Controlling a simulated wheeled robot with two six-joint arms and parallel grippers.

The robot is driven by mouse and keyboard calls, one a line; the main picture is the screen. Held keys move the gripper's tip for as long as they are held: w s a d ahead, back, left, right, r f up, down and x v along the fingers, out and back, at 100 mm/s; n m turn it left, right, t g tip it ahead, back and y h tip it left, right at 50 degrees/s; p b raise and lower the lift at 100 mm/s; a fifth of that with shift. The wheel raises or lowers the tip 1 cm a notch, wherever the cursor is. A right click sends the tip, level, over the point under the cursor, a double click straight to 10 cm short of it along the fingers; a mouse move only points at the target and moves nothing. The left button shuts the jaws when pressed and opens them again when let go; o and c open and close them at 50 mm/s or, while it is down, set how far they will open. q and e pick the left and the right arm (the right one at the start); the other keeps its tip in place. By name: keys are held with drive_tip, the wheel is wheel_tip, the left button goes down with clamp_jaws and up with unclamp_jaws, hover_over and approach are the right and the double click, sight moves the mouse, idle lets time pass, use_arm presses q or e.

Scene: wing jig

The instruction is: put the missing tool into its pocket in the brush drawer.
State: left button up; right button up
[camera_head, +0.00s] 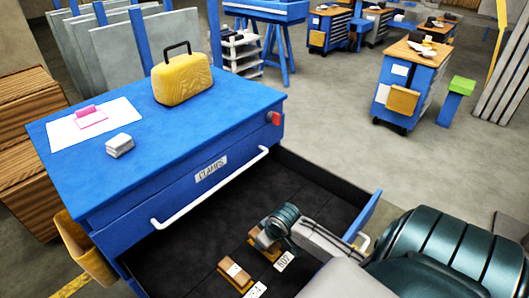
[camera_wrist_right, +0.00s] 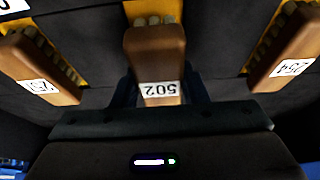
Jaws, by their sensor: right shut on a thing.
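The open brush drawer (camera_head: 220,230) is black inside and pulled out from the blue cabinet. My right gripper (camera_head: 265,238) reaches down into it. In the right wrist view its dark fingers (camera_wrist_right: 160,95) are shut on a wooden brush (camera_wrist_right: 156,50) with a white number tag. A yellow pocket (camera_wrist_right: 150,10) shows at the bristle end of this brush; I cannot tell whether the brush is seated or just above it. Other tagged brushes lie to the left (camera_wrist_right: 40,68) and right (camera_wrist_right: 288,48), over yellow pockets. My left gripper is not in view.
The cabinet top (camera_head: 190,130) bears a yellow case (camera_head: 181,80), a white sheet (camera_head: 95,125) with a pink item, and a small grey block (camera_head: 119,145). The closed CLAMPS drawer (camera_head: 211,170) is above the open one. A white handle (camera_head: 210,190) sticks out.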

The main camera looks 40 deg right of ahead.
drive_tip(key=shift+p, duration=0.5)
idle(0.4)
drive_tip(key=shift+f, duration=0.5)
idle(0.8)
